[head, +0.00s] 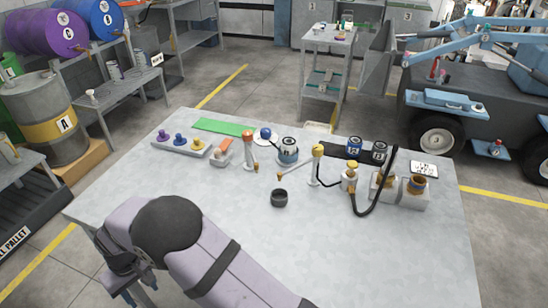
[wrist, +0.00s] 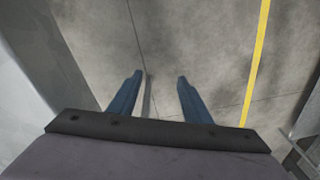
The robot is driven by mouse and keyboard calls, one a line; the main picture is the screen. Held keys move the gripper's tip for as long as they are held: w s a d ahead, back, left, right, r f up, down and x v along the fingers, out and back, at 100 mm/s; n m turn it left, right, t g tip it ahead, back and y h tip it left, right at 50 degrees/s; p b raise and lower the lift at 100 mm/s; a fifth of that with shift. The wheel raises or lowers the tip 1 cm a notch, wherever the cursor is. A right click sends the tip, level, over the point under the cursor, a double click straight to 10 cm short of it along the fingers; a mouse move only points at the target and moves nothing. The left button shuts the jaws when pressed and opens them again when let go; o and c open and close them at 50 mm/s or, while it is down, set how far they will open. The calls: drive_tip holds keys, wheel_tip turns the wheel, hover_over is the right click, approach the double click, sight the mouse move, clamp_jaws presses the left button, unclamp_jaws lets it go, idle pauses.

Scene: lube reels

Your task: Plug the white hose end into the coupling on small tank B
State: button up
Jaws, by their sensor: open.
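My gripper (wrist: 160,76) is open and empty in the wrist view, its two blue fingers pointing at bare floor. In the head view my arm reaches to the lower left, past the table's front-left edge, away from the objects. I cannot make out a white hose end.
White dispensers with an orange top (head: 249,152) and a yellow top (head: 317,165) stand mid-table. A dark cup (head: 279,197) sits in front of them. A grey block with brass-coloured fittings (head: 413,192) is at the right. The table front (head: 370,265) is clear.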

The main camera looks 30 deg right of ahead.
drive_tip(key=w+a+r+m+t+y+p, duration=0.15)
drive_tip(key=w+r+p, duration=0.4)
drive_tip(key=r, duration=0.75)
drive_tip(key=w+d+r+m+h, duration=0.1)
drive_tip(key=w+d+r+m, duration=0.15)
drive_tip(key=d, duration=0.75)
drive_tip(key=w+d+r+m, duration=0.1)
drive_tip(key=d+r, duration=0.3)
drive_tip(key=d, duration=0.6)
drive_tip(key=w+d+r+m+h, duration=0.1)
drive_tip(key=d+r, duration=0.2)
drive_tip(key=d, duration=0.7)
wheel_tip(320, 180, up, 6)
drive_tip(key=m+h+p, duration=0.4)
drive_tip(key=m+p, duration=0.2)
drive_tip(key=m, duration=0.5)
hover_over(393, 156)
drive_tip(key=s+a, duration=0.1)
drive_tip(key=a, duration=0.1)
drive_tip(key=shift+d+r+t, duration=0.1)
drive_tip(key=shift+r+t, duration=0.1)
drive_tip(key=shift+t, duration=0.05)
drive_tip(key=shift+p+x, duration=1.8)
drive_tip(key=shift+x, duration=1.95)
